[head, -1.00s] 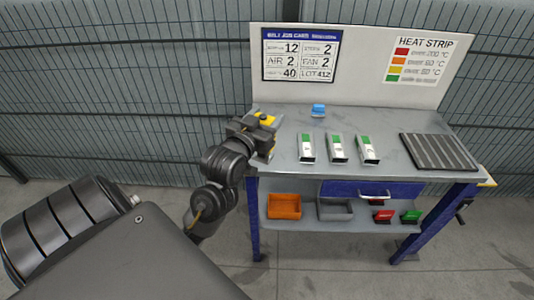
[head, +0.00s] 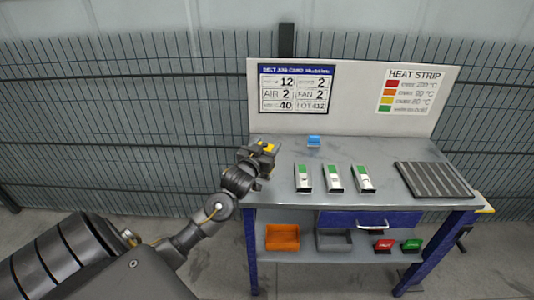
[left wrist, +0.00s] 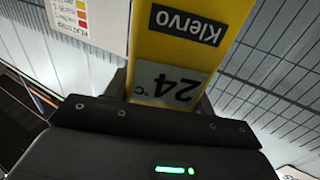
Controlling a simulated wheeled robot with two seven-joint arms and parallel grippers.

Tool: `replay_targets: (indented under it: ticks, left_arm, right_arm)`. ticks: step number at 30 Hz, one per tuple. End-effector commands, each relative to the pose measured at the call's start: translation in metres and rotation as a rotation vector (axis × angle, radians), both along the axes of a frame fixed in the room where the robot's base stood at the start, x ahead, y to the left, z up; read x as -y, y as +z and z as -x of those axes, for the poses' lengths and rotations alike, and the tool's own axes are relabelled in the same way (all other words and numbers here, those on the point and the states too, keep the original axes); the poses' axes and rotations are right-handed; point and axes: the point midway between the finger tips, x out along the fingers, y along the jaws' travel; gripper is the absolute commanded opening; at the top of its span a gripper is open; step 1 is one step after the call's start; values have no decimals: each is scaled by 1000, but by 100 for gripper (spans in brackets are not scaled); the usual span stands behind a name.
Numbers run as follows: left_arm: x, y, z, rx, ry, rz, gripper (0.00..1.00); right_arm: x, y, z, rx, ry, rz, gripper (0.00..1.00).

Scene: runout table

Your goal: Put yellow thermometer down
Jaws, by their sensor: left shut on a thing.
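The yellow thermometer (left wrist: 178,50) is in my left gripper (left wrist: 155,118). In the left wrist view it shows a "Klervo" label and a display reading 24 °C, upside down. In the head view my left gripper (head: 260,156) is shut on the thermometer (head: 267,147) at the left end of the grey table (head: 385,150). Only a small yellow part shows there. I cannot tell whether the thermometer touches the tabletop. My right gripper is not in view.
Several things stand on the table: a blue object (head: 314,141), white-and-green units (head: 333,179) in a row, and a dark ribbed plate (head: 433,179). A back panel (head: 355,90) closes the far side. Below are an orange bin (head: 283,237) and a grey bin (head: 333,240). Bare tabletop lies around the blue object.

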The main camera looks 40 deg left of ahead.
Motion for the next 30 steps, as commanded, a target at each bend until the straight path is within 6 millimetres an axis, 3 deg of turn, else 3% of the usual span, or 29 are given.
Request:
replay_targets:
  ticks: [7, 15, 27, 28, 30]
  left_arm:
    - [-3, -5, -5, 2, 0, -1, 35]
    - [-4, -37, -7, 1, 0, 0, 35]
    - [-4, -43, -7, 2, 0, -1, 35]
    - [-4, -43, -7, 0, 0, 0, 58]
    - [-4, -43, -7, 0, 0, -1, 68]
  right_arm:
    - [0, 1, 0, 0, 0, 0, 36]
    - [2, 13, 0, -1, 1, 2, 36]
    - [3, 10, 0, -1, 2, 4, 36]
    - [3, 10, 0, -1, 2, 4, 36]
    - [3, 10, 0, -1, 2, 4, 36]
